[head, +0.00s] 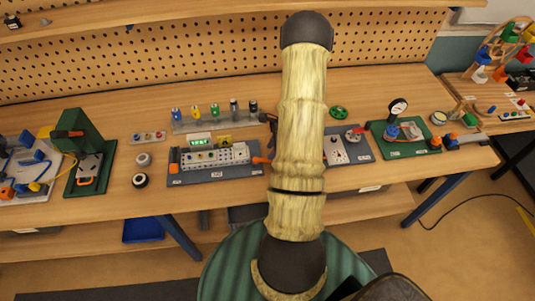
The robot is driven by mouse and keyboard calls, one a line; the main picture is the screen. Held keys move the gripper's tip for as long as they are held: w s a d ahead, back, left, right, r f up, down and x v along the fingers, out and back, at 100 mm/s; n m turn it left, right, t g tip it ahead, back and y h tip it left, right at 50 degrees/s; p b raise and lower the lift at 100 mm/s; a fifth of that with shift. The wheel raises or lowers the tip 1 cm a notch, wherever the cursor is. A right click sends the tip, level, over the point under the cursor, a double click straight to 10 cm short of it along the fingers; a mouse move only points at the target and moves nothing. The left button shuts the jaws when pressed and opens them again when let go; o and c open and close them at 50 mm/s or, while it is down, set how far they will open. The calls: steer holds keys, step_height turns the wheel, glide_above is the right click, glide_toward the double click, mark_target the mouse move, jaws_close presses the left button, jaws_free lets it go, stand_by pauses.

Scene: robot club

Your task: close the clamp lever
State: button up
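A test fixture (215,176) with a lit green display and a row of pale parts lies on the bench, left of my arm. An orange-tipped lever (261,160) sticks out at its right end, close to the arm's edge. It looks like the clamp lever, but its hinge and exact angle cannot be made out. My raised arm crosses the middle of the head view and hides what lies behind it. A dark piece, probably part of my gripper (270,122), peeks out at the arm's left edge above the lever. Its fingers cannot be made out, nor any contact.
A green press (83,137) with an orange-tipped handle stands at left. A rack of coloured cylinders (215,121) stands behind the fixture. To the right are a panel with a dial (340,150) and a green-based gauge (397,108). Pegboard (190,55) backs the bench.

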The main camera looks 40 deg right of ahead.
mark_target(265, 159)
steer(key=x, duration=0.4)
steer(key=shift+w+f+p, duration=0.1)
steer(key=shift+f+p, duration=0.15)
steer(key=shift+p, duration=0.1)
steer(key=shift+a, duration=0.1)
jaws_close()
